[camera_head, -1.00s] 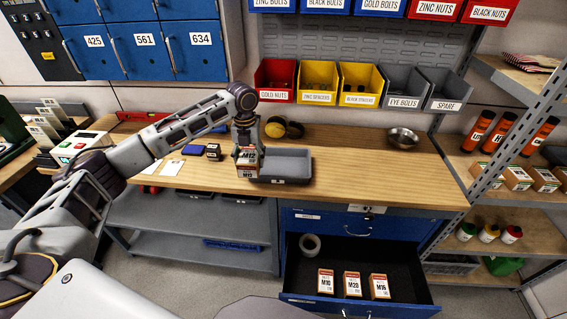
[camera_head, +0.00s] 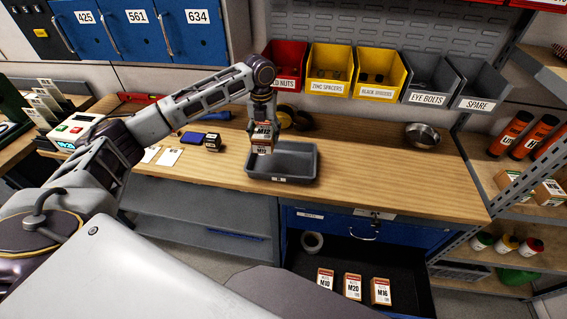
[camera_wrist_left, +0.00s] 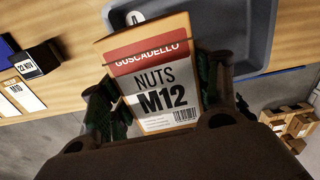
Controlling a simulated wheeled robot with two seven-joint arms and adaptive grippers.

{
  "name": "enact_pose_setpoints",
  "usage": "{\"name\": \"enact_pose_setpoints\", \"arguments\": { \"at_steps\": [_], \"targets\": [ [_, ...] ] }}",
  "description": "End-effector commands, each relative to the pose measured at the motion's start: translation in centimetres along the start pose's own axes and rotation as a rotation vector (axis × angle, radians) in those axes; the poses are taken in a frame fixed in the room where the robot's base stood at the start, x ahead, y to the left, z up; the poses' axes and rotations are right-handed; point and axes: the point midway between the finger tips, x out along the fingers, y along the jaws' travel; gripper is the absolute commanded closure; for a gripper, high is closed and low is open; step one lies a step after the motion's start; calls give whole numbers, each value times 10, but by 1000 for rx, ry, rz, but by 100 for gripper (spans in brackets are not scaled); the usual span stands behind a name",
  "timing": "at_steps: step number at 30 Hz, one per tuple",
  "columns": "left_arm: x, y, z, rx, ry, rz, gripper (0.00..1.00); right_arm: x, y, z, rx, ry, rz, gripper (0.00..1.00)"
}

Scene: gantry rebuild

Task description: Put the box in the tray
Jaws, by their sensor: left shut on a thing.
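The M12 nuts box (camera_head: 262,138), white and brown with a red band, is in my left gripper (camera_head: 262,122). The gripper is shut on it, and its fingers show on both sides of the box (camera_wrist_left: 155,80) in the left wrist view. The grey tray (camera_head: 302,162) lies on the wooden bench. In the head view the box overlaps the tray's left part and appears raised above it. The tray (camera_wrist_left: 262,40) shows behind the box in the left wrist view. My right gripper is not in view.
A small dark block (camera_head: 212,142) and cards (camera_head: 168,157) lie left of the tray. A metal bowl (camera_head: 421,135) stands at right. Below, an open drawer (camera_head: 335,256) holds several boxes. The bench between tray and bowl is clear.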

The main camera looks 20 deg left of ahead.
Motion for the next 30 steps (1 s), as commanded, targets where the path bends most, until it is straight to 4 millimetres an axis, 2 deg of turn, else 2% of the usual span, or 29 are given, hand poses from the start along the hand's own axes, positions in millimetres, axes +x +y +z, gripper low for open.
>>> {"name": "enact_pose_setpoints", "arguments": {
  "at_steps": [8,21,30],
  "targets": [
    [0,0,0,0,-1,-1,77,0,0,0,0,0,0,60],
    [43,0,0,-1,0,0,77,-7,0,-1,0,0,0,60],
    [49,0,1,0,-2,-1,77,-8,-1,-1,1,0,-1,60]
  ]
}}
